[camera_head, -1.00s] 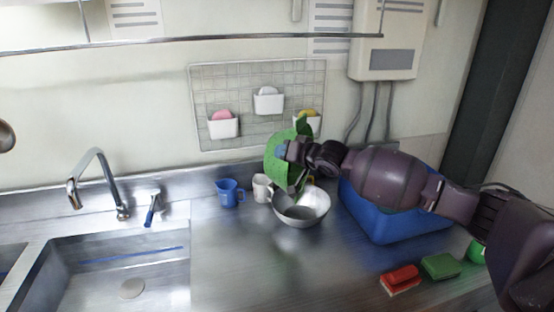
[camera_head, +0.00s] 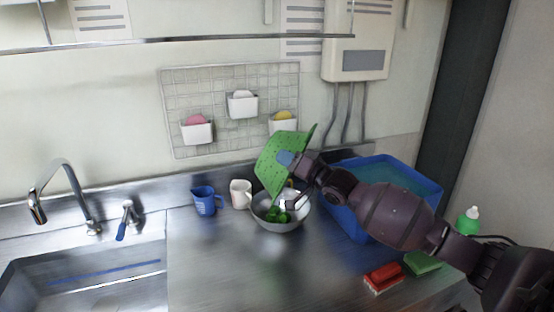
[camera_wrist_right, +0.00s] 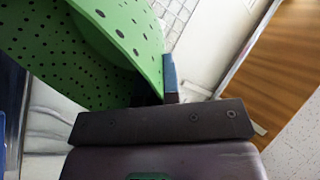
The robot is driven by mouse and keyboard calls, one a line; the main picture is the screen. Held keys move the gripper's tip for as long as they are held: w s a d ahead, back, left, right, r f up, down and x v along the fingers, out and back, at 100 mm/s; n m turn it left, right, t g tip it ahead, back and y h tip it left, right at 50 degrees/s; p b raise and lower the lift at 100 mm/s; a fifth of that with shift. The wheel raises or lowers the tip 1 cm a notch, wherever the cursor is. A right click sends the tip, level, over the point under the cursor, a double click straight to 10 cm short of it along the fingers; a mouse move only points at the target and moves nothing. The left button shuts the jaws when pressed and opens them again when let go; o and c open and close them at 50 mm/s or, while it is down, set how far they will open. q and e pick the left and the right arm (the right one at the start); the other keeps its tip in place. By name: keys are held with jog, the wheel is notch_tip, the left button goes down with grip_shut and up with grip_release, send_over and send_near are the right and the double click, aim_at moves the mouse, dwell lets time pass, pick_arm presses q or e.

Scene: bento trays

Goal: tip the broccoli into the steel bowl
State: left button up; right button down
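The steel bowl (camera_head: 296,222) stands upright on the counter, with several green broccoli pieces (camera_head: 277,215) inside it. My right gripper (camera_head: 288,160) is shut on a green perforated colander (camera_head: 270,172), tilted steeply just above the bowl's far side. The colander (camera_wrist_right: 75,50) also fills the upper left of the right wrist view, beside a blue-tipped finger (camera_wrist_right: 170,78) of the gripper. I cannot see whether any broccoli is still in the colander. My left gripper is not in view.
A blue measuring jug (camera_head: 205,201) and a white mug (camera_head: 240,194) stand left of the bowl. A blue tub (camera_head: 345,222) is to the right, under my right arm. Red (camera_head: 383,277) and green (camera_head: 424,262) sponges lie in front. The counter before the bowl is clear.

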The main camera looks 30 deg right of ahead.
pick_arm(q)
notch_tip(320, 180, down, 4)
jog(key=b, duration=0.3)
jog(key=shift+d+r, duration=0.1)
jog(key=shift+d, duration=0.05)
pick_arm(e)
jog(key=s+d+f+m+t, duration=0.2)
jog(key=s+d+t, duration=0.1)
jog(key=s+t, duration=0.1)
jog(key=shift+s+d, duration=0.25)
jog(key=shift+s, duration=0.15)
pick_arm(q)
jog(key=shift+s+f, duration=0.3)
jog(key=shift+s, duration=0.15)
